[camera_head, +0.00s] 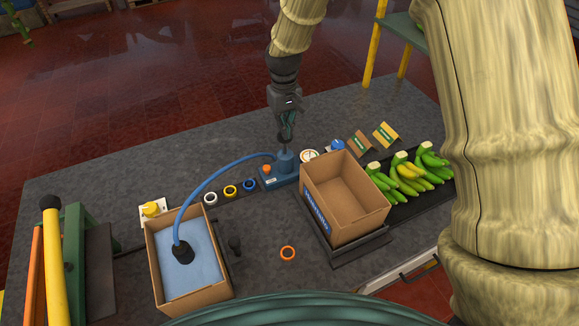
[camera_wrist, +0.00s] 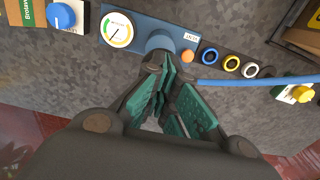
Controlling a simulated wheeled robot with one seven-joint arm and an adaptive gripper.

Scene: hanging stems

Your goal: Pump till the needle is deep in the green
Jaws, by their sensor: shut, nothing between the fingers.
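The blue pump unit (camera_head: 280,176) stands at the back middle of the table, with a round blue plunger cap (camera_head: 285,157) and an orange button (camera_wrist: 187,55). Its white gauge (camera_wrist: 117,29) has a coloured rim. The dark needle appears to point to the lower left in the wrist view; which colour it meets is too small to tell. A blue hose (camera_head: 217,175) runs from the pump to a black cup (camera_head: 183,252) on a blue sheet in the left box. My gripper (camera_wrist: 170,75) is shut and empty, its fingertips right over the plunger cap; contact is unclear.
An open cardboard box (camera_head: 345,203) stands right of the pump, and the left box (camera_head: 164,281) stands in front. Banana bunches (camera_head: 407,178) lie at the right. Coloured rings (camera_head: 230,190), a yellow knob (camera_wrist: 302,94) and a blue knob (camera_wrist: 61,16) flank the pump.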

